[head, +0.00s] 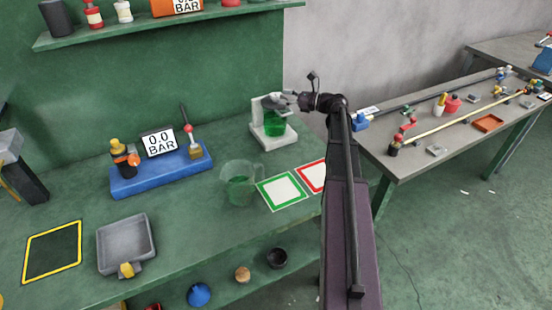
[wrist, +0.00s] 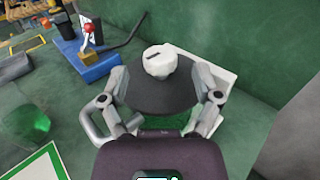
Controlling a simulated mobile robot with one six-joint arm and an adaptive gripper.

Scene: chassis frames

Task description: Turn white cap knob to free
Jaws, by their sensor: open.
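The white cap knob (wrist: 159,61) has a dark slot on its top and sits on a round dark lid (wrist: 150,92) in the wrist view. In the head view the lidded jug with green contents (head: 273,124) stands on a white stand (head: 272,142) at the back of the green bench. My gripper (wrist: 163,101) is open, with its two fingers on either side of the lid, below the knob in the picture. It also shows over the jug in the head view (head: 278,101). I cannot tell whether the fingers touch the lid.
A clear jug with green liquid (head: 239,185) stands left of the stand, beside a green-framed mat (head: 282,191) and a red-framed mat (head: 313,176). A blue pump base (head: 160,172) with a 0.0 BAR display stands farther left. The grey wall is to the right.

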